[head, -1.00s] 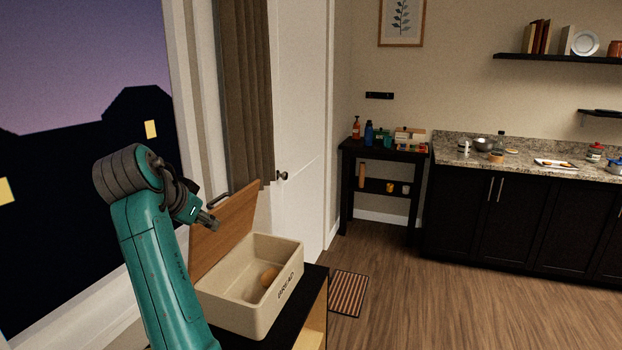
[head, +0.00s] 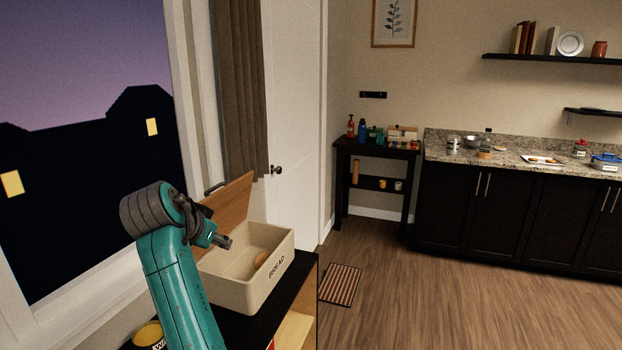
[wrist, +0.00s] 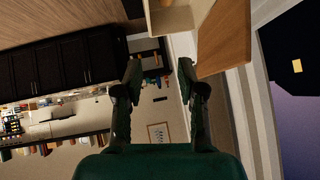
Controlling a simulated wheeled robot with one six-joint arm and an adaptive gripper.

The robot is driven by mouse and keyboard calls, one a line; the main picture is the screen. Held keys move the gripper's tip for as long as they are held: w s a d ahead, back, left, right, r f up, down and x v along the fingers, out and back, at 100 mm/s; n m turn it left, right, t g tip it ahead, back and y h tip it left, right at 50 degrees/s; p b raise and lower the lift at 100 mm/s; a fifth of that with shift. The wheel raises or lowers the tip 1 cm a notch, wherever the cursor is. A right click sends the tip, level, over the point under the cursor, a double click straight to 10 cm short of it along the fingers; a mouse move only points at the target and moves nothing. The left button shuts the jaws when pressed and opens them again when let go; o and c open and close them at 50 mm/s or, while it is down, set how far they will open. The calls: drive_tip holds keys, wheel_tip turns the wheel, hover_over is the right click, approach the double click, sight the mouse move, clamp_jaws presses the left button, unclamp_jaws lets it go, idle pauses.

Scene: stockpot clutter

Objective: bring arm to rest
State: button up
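My teal arm rises at the left of the head view, bent over at its dark-banded joint. My gripper (head: 222,240) shows small there, in front of the bread box. In the wrist view my gripper (wrist: 159,75) has its two fingers wide apart with nothing between them. The cream bread box (head: 232,292), marked BREAD, stands open on a black-topped unit. Its wooden lid (head: 235,203) is tilted up at the back. A brown bread piece (head: 261,259) lies inside the box.
A window fills the left side. A white door (head: 296,150) stands behind the box. A black side table (head: 376,150) with bottles and a dark counter (head: 500,205) are farther back. A striped mat (head: 340,285) lies on open wooden floor. A tin (head: 148,334) stands near my arm.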

drive_tip(key=s+d+f+n, duration=0.1)
drive_tip(key=d+f, duration=0.3)
drive_tip(key=f, duration=0.5)
drive_tip(key=s+d+f+n+t+y, duration=0.1)
drive_tip(key=d+f, duration=0.3)
drive_tip(key=f, duration=0.4)
drive_tip(key=s+d+f+n, duration=0.1)
drive_tip(key=d+f, duration=0.3)
drive_tip(key=f, duration=0.5)
drive_tip(key=s+d+f+n+t+y, duration=0.1)
drive_tip(key=s+d+f+n, duration=0.1)
drive_tip(key=s+d+f, duration=1.3)
drive_tip(key=s+d+f+t+y, duration=0.1)
drive_tip(key=s+d, duration=0.3)
drive_tip(key=s, duration=0.7)
drive_tip(key=s+d+t, duration=0.1)
drive_tip(key=s+d, duration=0.3)
drive_tip(key=s, duration=0.7)
drive_tip(key=s+d+r, duration=0.2)
drive_tip(key=s+r, duration=0.5)
drive_tip(key=s, duration=0.2)
drive_tip(key=s+d+r+t+h, duration=0.1)
drive_tip(key=s+d+r, duration=0.1)
drive_tip(key=s+r, duration=0.5)
drive_tip(key=s, duration=0.2)
drive_tip(key=shift+s+d+r+m+h, duration=0.2)
drive_tip(key=shift+s+d+m+h, duration=0.05)
drive_tip(key=shift+s+m+h, duration=0.05)
